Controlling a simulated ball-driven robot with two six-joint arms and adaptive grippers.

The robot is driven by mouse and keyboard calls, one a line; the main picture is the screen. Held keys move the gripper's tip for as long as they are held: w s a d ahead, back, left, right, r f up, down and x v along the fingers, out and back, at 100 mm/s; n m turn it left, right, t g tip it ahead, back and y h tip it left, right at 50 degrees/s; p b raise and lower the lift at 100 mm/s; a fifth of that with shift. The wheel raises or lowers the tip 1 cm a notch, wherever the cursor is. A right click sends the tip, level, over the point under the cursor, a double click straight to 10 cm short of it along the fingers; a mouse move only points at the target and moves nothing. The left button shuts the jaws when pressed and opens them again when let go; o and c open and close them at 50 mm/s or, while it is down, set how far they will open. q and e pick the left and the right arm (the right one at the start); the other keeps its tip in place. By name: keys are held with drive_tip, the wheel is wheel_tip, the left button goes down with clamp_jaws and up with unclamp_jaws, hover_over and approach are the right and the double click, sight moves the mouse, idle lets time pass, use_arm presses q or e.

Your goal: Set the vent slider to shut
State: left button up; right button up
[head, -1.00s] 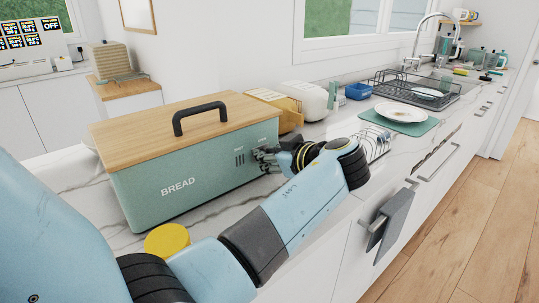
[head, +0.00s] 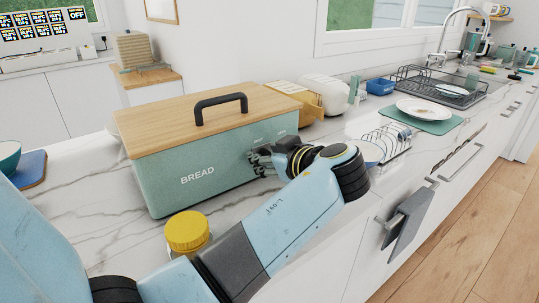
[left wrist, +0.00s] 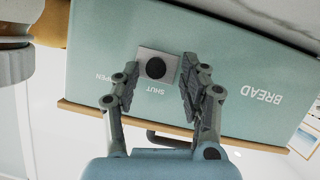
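The sage-green bread bin (head: 215,170) with a wooden lid stands on the counter. In the left wrist view its front (left wrist: 245,65) appears upside down, with OPEN and SHUT printed on it. The vent slider (left wrist: 143,52), a light square plate with a dark round knob (left wrist: 155,68), lines up with the SHUT label (left wrist: 155,90); OPEN is off to its left. No vent slots show around it. My left gripper (left wrist: 158,68) is open, its fingers on either side of the knob, apart from it; I cannot tell whether one touches the plate. The head view shows this gripper (head: 256,160) at the bin's front. My right gripper is not in view.
A yellow-lidded jar (head: 187,232) stands close under my left arm. A wire rack (head: 388,142) with a plate is right of the gripper. A white toaster (head: 325,94) and a dish rack (head: 440,88) stand farther back.

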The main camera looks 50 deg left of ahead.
use_arm(q)
drive_tip(key=shift+w, duration=0.1)
drive_tip(key=shift+r, duration=0.35)
wheel_tip(320, 180, up, 9)
drive_tip(key=shift+r, duration=0.15)
idle(0.5)
